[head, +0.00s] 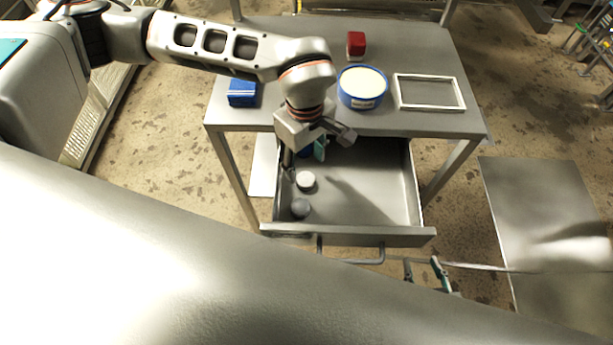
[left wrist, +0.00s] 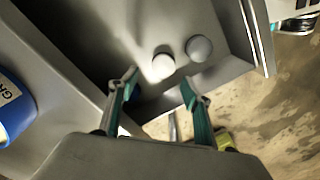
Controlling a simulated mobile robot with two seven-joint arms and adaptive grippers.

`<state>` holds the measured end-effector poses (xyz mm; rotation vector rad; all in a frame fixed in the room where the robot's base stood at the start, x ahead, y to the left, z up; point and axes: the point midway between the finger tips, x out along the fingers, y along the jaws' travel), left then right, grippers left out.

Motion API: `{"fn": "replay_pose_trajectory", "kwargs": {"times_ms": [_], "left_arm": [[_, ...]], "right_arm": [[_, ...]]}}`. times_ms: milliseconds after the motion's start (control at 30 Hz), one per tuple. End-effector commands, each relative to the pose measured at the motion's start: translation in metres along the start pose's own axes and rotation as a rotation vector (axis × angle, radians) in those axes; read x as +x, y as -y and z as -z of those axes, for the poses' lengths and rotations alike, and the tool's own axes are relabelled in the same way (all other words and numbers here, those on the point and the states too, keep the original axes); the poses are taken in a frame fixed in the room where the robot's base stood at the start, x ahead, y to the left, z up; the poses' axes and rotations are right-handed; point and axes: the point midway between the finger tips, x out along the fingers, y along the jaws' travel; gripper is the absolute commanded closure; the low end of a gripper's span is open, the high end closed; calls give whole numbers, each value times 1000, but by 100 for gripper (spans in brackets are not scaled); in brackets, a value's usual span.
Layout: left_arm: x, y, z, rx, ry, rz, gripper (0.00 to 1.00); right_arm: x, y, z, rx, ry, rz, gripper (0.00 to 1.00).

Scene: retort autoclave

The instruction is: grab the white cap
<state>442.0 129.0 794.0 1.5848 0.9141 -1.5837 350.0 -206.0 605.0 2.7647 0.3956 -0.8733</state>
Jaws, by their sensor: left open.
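The white cap (head: 305,181) is a small round piece on the floor of the open drawer (head: 375,205), near its left wall. It also shows in the left wrist view (left wrist: 163,66), just beyond and between my fingertips. A similar grey cap (head: 300,208) lies beside it, closer to the drawer front. My left gripper (head: 304,161) points down into the drawer, open and empty, behind the white cap in the head view. In the left wrist view its teal fingers (left wrist: 160,80) stand apart. My right gripper (head: 425,271) is beside the drawer handle, fingers apart.
The drawer's walls and front (head: 345,237) surround the caps. On the table (head: 400,125) above stand a blue tub (head: 361,88), a blue box (head: 242,93), a red block (head: 356,43) and a white frame (head: 429,92). The drawer's right side is empty.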

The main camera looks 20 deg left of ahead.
Motion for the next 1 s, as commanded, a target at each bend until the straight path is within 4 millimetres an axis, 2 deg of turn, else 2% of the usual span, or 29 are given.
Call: {"fn": "replay_pose_trajectory", "kwargs": {"times_ms": [300, 633, 767, 1000], "left_arm": [[42, 7, -8, -1, 2, 2, 51], [48, 6, -8, 0, 1, 0, 51], [48, 6, -8, 0, 1, 0, 85], [48, 6, -8, 0, 1, 0, 86]], "right_arm": [[2, 0, 2, -2, -5, 0, 60], [3, -3, 9, -4, -18, -4, 60], [3, -3, 9, -4, -18, -4, 60], [4, -3, 6, -4, -13, -4, 60]]}}
